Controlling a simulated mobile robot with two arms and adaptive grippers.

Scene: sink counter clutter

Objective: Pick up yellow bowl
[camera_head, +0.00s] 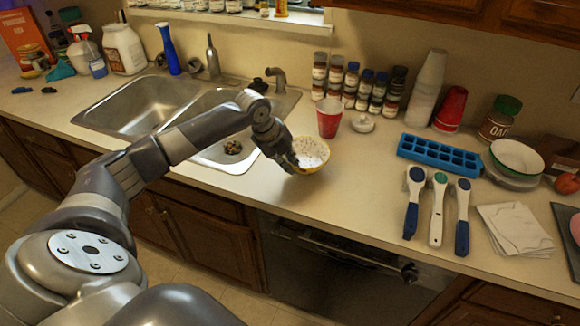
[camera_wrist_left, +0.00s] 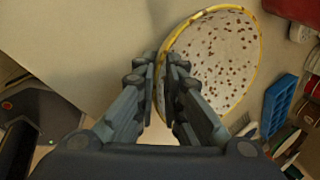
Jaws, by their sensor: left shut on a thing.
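The yellow bowl (camera_head: 313,153) is near the middle of the counter, with a yellow rim and a white inside with dark specks. My left gripper (camera_head: 291,164) comes in from the left and is shut on the bowl's near-left rim. In the left wrist view, the bowl (camera_wrist_left: 215,60) has its edge between the two fingers of my left gripper (camera_wrist_left: 162,68). The fingers hide part of the rim. I cannot tell whether the bowl touches the counter. My right gripper is not in view.
A red cup (camera_head: 329,117) stands just behind the bowl, beside a small white-lidded thing (camera_head: 362,123). The sink (camera_head: 140,107) is to the left. A blue ice tray (camera_head: 438,153) and several long-handled utensils (camera_head: 438,208) lie to the right. The counter front of the bowl is clear.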

